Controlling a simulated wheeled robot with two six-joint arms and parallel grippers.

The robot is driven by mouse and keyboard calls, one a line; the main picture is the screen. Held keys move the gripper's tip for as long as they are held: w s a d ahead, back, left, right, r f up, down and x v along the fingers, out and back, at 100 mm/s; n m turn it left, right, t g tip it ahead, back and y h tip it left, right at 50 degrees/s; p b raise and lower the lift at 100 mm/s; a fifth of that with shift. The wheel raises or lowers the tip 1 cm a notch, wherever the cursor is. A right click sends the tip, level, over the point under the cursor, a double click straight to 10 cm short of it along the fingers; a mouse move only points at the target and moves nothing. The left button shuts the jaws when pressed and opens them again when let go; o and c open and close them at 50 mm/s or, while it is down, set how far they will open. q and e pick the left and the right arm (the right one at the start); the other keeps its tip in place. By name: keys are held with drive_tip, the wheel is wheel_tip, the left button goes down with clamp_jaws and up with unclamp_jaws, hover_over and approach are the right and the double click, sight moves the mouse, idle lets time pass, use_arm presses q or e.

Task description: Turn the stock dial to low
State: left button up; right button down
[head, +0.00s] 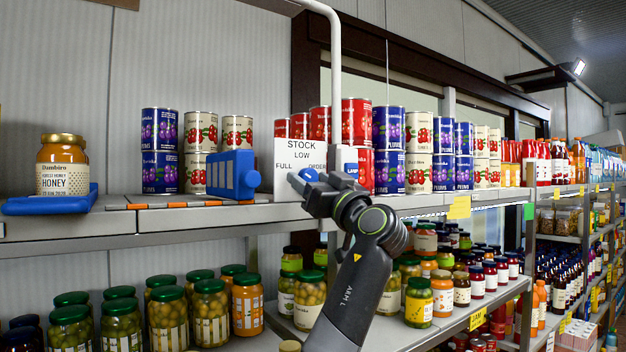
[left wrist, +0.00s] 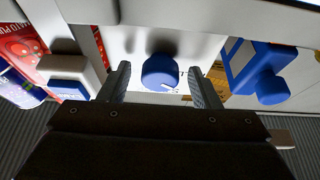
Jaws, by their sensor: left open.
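The stock dial (head: 309,174) is a blue round knob on a white panel (head: 292,152) marked STOCK, with LOW at the top, FULL at left and ORDER at right. In the left wrist view the dial (left wrist: 158,70) shows a white pointer line toward its lower right; the lettering beside it is too small to read. My left gripper (head: 320,185) is open in front of the panel. Its fingers stand on either side of the dial in the left wrist view; I cannot tell whether they touch it. The gripper partly hides the dial and panel in the head view.
A blue box with a round knob (head: 232,174) stands left of the panel. A honey jar (head: 62,165) sits on a blue stand (head: 50,202) farther left. A white block with a blue front (left wrist: 70,75) is close beside one finger. Cans stand behind, jars below.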

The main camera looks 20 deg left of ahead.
use_arm(q)
drive_tip(key=shift+c, duration=0.5)
drive_tip(key=c, duration=0.9)
drive_tip(key=shift+m, duration=0.3)
drive_tip(key=m+t+h+b, duration=0.1)
drive_tip(key=m, duration=0.2)
drive_tip(key=m+t+h+b, duration=0.1)
drive_tip(key=m+h+b, duration=0.1)
drive_tip(key=m, duration=0.2)
drive_tip(key=m+t+h+b, duration=0.1)
drive_tip(key=m, duration=0.2)
drive_tip(key=shift+s+a+m+h, duration=0.15)
drive_tip(key=shift+s+m+h, duration=0.05)
drive_tip(key=shift+m+h, duration=0.2)
drive_tip(key=shift+r+m+h+b, duration=0.15)
drive_tip(key=shift+m+h+b, duration=0.5)
drive_tip(key=shift+m, duration=1.65)
drive_tip(key=shift+h, duration=0.35)
